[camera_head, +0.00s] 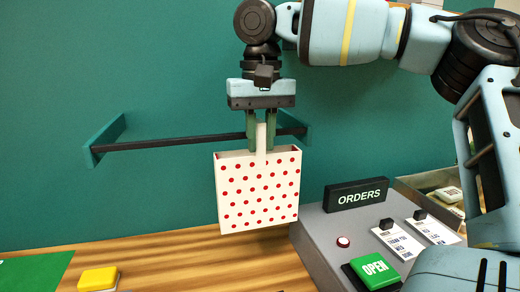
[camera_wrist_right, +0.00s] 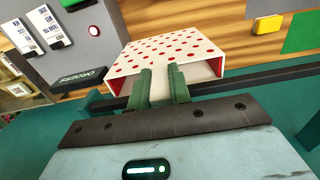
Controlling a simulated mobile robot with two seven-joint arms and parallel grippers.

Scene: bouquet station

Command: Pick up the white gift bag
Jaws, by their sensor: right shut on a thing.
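The white gift bag (camera_head: 258,192) has red dots and hangs upright below my right gripper in the head view. My right gripper (camera_head: 262,146) points down and is shut on the bag's pale upright handle strip (camera_head: 261,138). The bag's bottom appears to be above the wooden counter. In the right wrist view the bag (camera_wrist_right: 165,48) lies just beyond the green fingers (camera_wrist_right: 160,82), with its open top facing the gripper. My left gripper is not in view.
A dark rail (camera_head: 170,143) on green brackets is on the teal wall behind the bag. A grey ORDERS console (camera_head: 325,232) with a green OPEN button (camera_head: 375,269) stands to the right. A yellow block (camera_head: 98,279) and green mat (camera_head: 35,270) are at left. Wooden counter (camera_head: 190,265) between is clear.

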